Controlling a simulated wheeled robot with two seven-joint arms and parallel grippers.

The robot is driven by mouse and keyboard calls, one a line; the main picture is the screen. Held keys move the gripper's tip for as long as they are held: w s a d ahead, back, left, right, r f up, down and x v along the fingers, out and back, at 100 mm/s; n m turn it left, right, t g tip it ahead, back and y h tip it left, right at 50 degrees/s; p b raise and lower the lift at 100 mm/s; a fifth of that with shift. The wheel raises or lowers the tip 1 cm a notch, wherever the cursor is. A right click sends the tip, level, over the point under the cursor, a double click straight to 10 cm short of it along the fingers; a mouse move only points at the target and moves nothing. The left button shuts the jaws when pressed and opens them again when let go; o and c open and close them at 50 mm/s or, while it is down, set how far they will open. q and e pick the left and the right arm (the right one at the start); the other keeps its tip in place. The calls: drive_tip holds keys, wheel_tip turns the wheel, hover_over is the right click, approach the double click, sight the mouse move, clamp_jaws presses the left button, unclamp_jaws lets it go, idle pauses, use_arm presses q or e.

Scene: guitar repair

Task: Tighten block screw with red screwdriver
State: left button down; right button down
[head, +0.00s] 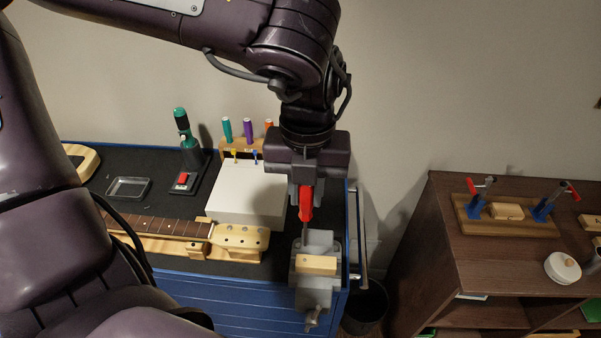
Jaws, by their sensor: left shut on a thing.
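My left gripper (306,192) points down over the right end of the blue workbench and is shut on the red screwdriver (306,206). The screwdriver stands about upright, with its shaft pointing down at the back of the grey vise. The wooden block (316,265) sits in the grey vise (318,289) at the bench's front right corner. The block screw is too small to make out, so I cannot tell whether the screwdriver's tip touches it. My right gripper is not in view.
A guitar neck (175,227) lies on wooden supports left of the vise. Behind it are a white box (248,194), a screwdriver rack (240,146), a green power driver (186,136) and a small tray (128,188). A brown shelf (490,262) with clamps stands right, past a dark bin (366,308).

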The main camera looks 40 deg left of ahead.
sight(306, 211)
use_arm(q)
drive_tip(key=shift+f+b, duration=1.1)
drive_tip(key=shift+f, duration=0.7)
drive_tip(key=shift+w+f+b, duration=0.1)
drive_tip(key=shift+f+b, duration=0.7)
drive_tip(key=shift+b, duration=0.05)
drive_tip(key=n+b, duration=0.5)
drive_tip(key=n, duration=0.2)
drive_tip(key=shift+f, duration=0.2)
drive_tip(key=shift+r+n, duration=0.2)
drive_tip(key=shift+n, duration=0.6)
drive_tip(key=n+b, duration=0.3)
drive_tip(key=shift+f, duration=0.15)
drive_tip(key=shift+n, duration=0.4)
drive_tip(key=shift+r, duration=0.25)
